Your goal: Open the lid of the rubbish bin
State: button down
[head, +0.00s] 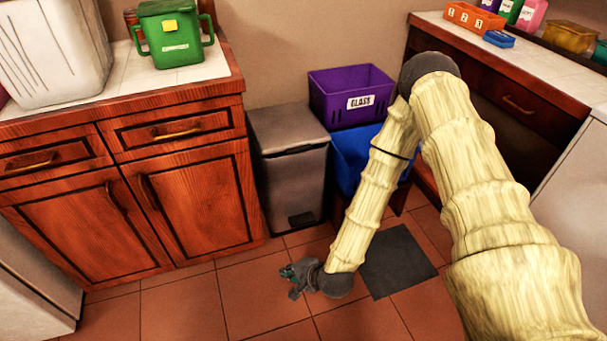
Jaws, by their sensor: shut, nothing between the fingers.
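The rubbish bin (292,182) is a grey, upright box on the floor, between the wooden cabinet and the blue crate. Its lid (286,130) lies flat and shut on top. A dark pedal (301,219) shows low on its front. My gripper (291,275) is low, close to the floor tiles, in front of the bin and a little below the pedal in the picture. It is shut and empty, and apart from the bin as far as I can tell. Its fingertips are small and hard to make out.
A purple crate labelled GLASS (351,97) and a blue crate (351,155) stand right of the bin; my arm partly covers the blue one. A wooden cabinet (190,200) borders the bin's left. A dark mat (398,262) lies on the floor. Tiles in front are clear.

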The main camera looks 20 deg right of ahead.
jog(key=w+d+f+m+t+b, duration=0.15)
jog(key=w+m+t+b, duration=0.25)
jog(key=w+m+b, duration=0.45)
jog(key=w+d+r+m+t+h+b, duration=0.2)
jog(key=w+d+m+t+b, duration=0.2)
jog(key=w+d+m+b, duration=0.4)
jog(key=w+d+r+m+t+h+b, duration=0.2)
jog(key=w+d+m+t+b, duration=0.4)
jog(key=w, duration=0.5)
jog(key=shift+n+g, duration=0.7)
jog(key=shift+n, duration=0.05)
jog(key=b+x, duration=0.4)
jog(key=x, duration=0.4)
jog(key=shift+w+d+f, duration=0.1)
jog(key=shift+d+f, duration=0.05)
jog(key=shift+d, duration=0.05)
jog(key=shift+w+r+b, duration=0.2)
jog(key=shift+r+b, duration=0.1)
jog(key=shift+r, duration=0.3)
jog(key=shift+w+r+b, duration=0.2)
jog(key=shift+r+b, duration=0.05)
jog(key=shift+r, duration=0.35)
jog(key=shift+r+b, duration=0.4)
jog(key=shift+r, duration=0.65)
jog(key=shift+r, duration=0.15)
